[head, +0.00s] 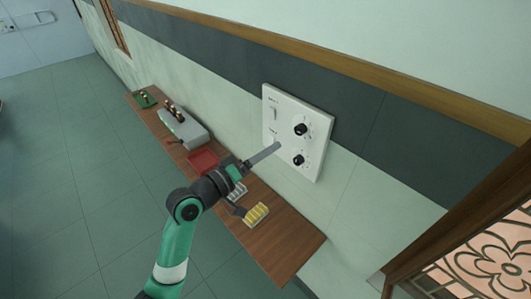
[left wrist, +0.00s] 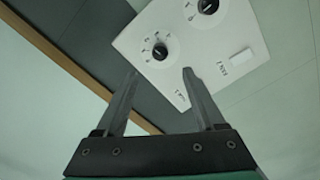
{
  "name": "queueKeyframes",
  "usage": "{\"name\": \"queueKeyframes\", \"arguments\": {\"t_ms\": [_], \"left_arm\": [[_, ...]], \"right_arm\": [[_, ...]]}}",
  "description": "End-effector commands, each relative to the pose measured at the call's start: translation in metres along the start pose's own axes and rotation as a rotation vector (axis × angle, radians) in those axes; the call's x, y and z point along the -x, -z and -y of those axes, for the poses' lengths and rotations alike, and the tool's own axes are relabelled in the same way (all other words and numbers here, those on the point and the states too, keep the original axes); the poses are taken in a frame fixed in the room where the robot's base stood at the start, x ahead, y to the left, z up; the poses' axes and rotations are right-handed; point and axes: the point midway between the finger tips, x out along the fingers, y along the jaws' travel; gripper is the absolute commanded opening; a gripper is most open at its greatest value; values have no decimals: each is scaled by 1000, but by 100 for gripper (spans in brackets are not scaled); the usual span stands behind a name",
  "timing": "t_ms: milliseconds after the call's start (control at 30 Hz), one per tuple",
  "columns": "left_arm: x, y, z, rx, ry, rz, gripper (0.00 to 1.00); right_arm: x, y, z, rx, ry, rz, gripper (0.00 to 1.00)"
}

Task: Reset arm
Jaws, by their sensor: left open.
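My left gripper (head: 262,156) reaches over the wooden bench toward a white wall panel (head: 313,122). The panel has two black knobs, an upper one (head: 301,129) and a lower one (head: 298,160), and a small switch at its left side. In the left wrist view my left gripper (left wrist: 159,72) has its two fingers spread apart with nothing between them. The white panel (left wrist: 215,55) lies beyond the fingertips there, with a knob (left wrist: 160,51) near the gap. I cannot tell whether a finger touches the panel. My right gripper is not in view.
The wooden bench (head: 285,240) runs along the wall. On it are a grey instrument (head: 186,130), a red tray (head: 203,160), a yellow rack (head: 256,214), a grey rack (head: 237,191) and a green tray (head: 144,100). A framed patterned window (head: 495,255) is at lower right. The tiled floor (head: 70,190) at left is clear.

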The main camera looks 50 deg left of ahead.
Motion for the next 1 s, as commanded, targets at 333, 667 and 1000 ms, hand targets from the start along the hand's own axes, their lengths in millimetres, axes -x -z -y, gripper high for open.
{"name": "queueKeyframes", "arguments": {"t_ms": [333, 667, 1000], "left_arm": [[1, 0, 0, 1, 0, 1, 71], [-3, -4, -16, -2, -19, 18, 71], [-15, 16, -270, -167, -388, 0, 71]], "right_arm": [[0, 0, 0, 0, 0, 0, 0], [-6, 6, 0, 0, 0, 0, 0], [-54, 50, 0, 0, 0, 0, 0]]}}
